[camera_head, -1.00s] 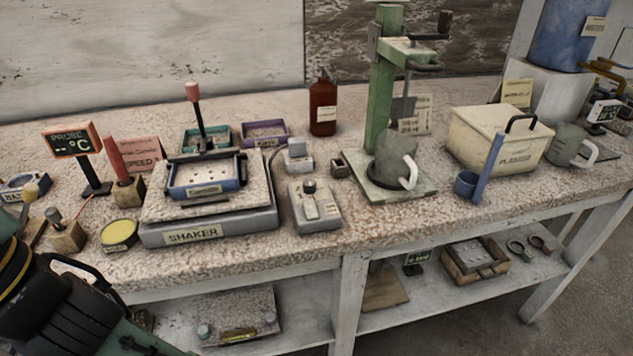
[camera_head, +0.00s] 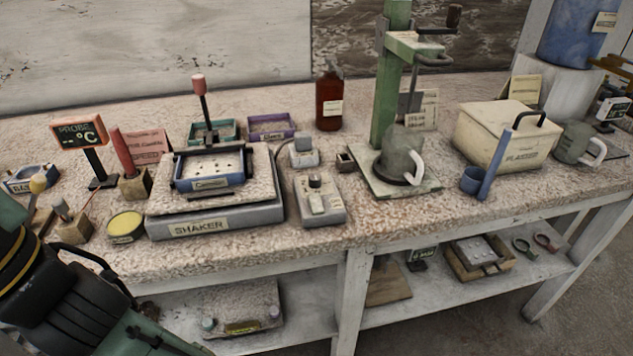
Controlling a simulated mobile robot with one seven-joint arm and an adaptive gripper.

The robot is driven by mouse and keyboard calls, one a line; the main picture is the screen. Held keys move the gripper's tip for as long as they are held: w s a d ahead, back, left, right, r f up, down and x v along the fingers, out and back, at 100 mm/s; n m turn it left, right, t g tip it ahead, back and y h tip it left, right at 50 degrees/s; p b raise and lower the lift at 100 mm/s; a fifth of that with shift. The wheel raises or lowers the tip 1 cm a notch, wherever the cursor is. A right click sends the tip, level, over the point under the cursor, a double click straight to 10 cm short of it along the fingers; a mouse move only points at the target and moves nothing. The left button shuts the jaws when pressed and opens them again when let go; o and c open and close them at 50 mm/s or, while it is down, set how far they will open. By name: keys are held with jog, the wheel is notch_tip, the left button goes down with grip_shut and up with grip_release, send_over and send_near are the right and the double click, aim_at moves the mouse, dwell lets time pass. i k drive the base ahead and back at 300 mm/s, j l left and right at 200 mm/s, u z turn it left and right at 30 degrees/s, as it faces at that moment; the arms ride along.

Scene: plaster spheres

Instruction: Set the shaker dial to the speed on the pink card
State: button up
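The shaker (camera_head: 205,226) is a grey box with a stone-like top plate, at the left of the bench. A blue tray (camera_head: 209,184) and a red-topped lever (camera_head: 200,95) are on it. Right of it stands a small grey control box (camera_head: 320,202) with a dark knob (camera_head: 315,181) and a pale piece in front of it. The knob's setting is too small to read. The pink card (camera_head: 147,146) stands behind the shaker's left side, partly hidden by a red handle; its writing is not legible now. My dark and green arm fills the lower left; my gripper cannot be made out.
A probe display (camera_head: 78,134), a yellow-topped tin (camera_head: 125,226) and a red handle in a block (camera_head: 133,183) stand left of the shaker. A brown bottle (camera_head: 329,101) and a green stand (camera_head: 389,80) are behind and right of the control box. Bench space before the control box is clear.

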aim_at(315, 179)
jog(key=u, duration=1.2)
jog(key=i+l+u, duration=0.15)
jog(key=l, duration=0.3)
jog(key=i+l+u, duration=0.1)
jog(key=l, duration=0.35)
jog(key=l+u, duration=0.15)
jog(key=l, duration=0.3)
jog(key=j+z, duration=0.25)
jog(key=k+j+z, duration=0.25)
jog(key=j, duration=0.15)
jog(key=j+z, duration=0.25)
jog(key=k+j+z, duration=0.2)
jog(key=j, duration=0.15)
jog(key=i+j+z, duration=0.1)
jog(key=i, duration=0.35)
